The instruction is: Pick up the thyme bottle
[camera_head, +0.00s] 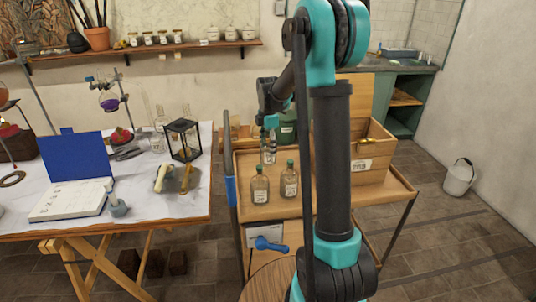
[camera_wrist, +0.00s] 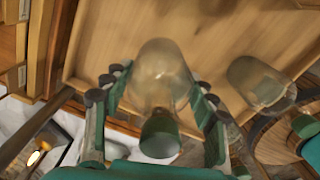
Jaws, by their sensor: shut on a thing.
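My gripper (camera_head: 270,122) points down over the back left of the wooden cart top. It is shut on a clear glass bottle with a green cap (camera_wrist: 160,75), which sits between both fingers in the wrist view. This bottle also shows just below the gripper in the head view (camera_head: 269,154). No readable label shows on it, so I cannot confirm that it is the thyme bottle. Whether its base touches the wood is not clear. Two similar green-capped bottles stand upright nearer the front, one on the left (camera_head: 260,187) and one on the right (camera_head: 289,181).
A wooden crate (camera_head: 366,175) stands on the cart's right side. Another bottle (camera_wrist: 262,85) is close to the right finger in the wrist view.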

